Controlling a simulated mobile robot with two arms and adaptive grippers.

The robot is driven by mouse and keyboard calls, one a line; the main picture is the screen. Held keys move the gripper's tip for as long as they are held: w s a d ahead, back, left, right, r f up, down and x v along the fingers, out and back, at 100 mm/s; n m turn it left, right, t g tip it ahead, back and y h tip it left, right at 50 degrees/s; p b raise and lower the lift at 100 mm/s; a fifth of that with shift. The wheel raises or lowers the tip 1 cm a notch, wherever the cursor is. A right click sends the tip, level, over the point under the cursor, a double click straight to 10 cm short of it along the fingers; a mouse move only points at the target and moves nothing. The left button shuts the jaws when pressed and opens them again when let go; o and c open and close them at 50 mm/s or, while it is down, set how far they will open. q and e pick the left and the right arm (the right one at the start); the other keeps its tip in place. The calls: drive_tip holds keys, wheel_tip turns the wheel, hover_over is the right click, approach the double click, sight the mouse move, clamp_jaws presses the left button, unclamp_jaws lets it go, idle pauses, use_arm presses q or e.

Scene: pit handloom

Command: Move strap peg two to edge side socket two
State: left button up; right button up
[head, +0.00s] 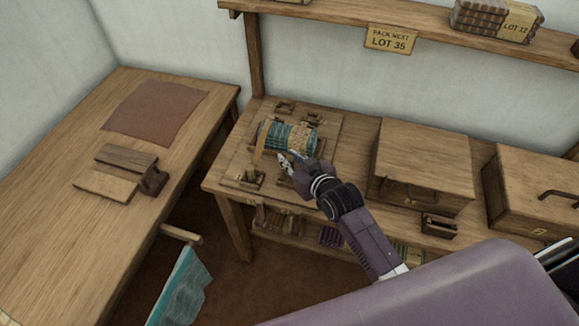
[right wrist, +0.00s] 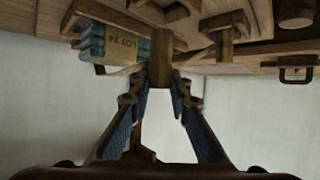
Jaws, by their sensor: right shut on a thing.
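My right gripper (head: 284,163) is at the near side of a wooden board (head: 329,132) on the back bench. In the right wrist view my right gripper (right wrist: 160,88) is shut on a brown wooden peg (right wrist: 162,58). I cannot read a number on it, and its lower end is not clear. Another peg (right wrist: 223,46) stands apart from the fingers, and one shows at the board's near left corner (head: 250,177). Sockets (head: 285,107) sit along the board's far side. A teal cloth bundle (head: 274,137) lies on the board, just beyond my gripper. My left gripper is not in view.
A wooden box (head: 424,160) stands right of the board, with another box (head: 530,195) farther right. A shelf (head: 400,20) runs above. The left table (head: 60,190) holds a brown cloth (head: 157,108) and wooden blocks (head: 126,157). Teal cloth (head: 183,288) hangs low in front.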

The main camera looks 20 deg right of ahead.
drive_tip(key=shift+f, duration=2.25)
drive_tip(key=o, duration=0.9)
drive_tip(key=shift+o, duration=0.2)
drive_tip(key=shift+r, duration=0.25)
drive_tip(key=v, duration=1.2)
drive_tip(key=shift+b, duration=0.35)
drive_tip(key=shift+s+f, duration=0.1)
